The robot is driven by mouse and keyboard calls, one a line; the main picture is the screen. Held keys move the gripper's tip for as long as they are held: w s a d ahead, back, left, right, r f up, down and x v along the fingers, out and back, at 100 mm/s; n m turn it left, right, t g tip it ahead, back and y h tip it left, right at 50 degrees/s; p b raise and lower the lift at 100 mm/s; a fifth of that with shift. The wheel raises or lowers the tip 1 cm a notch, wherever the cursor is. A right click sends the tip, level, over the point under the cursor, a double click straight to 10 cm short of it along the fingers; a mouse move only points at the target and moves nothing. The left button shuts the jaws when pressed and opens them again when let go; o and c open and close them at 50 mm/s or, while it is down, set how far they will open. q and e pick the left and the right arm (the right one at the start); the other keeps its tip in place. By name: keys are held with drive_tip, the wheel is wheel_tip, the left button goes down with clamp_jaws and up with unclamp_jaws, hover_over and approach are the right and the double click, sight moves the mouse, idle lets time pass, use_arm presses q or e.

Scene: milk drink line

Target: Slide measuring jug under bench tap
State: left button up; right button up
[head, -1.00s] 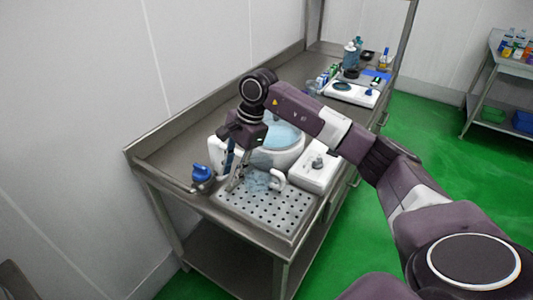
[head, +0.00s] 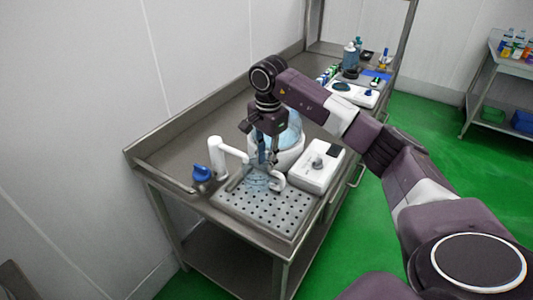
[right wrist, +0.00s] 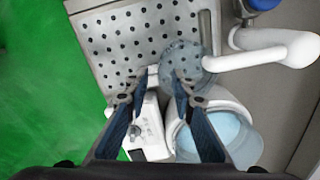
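The clear bluish measuring jug (head: 256,182) stands on the perforated drip tray (head: 270,212) of the bench. In the wrist view the tip of the tap's spout (right wrist: 250,57) reaches the jug's right edge from above. My right gripper (head: 266,163) points down beside the jug; its fingers (right wrist: 164,76) are apart at the jug's near side, with nothing clearly gripped. My left gripper is out of view.
A white tub with blue contents (right wrist: 215,135) and a white box-shaped device (head: 316,168) stand close to my right gripper. A blue knob (head: 202,174) is at the tray's left. The tray's front part is clear. Bottles and another device stand at the bench's far end.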

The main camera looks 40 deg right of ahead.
sight(266, 174)
drive_tip(key=shift+w+f+p, duration=0.1)
drive_tip(key=shift+f+p, duration=0.65)
drive_tip(key=shift+f, duration=2.35)
clamp_jaws()
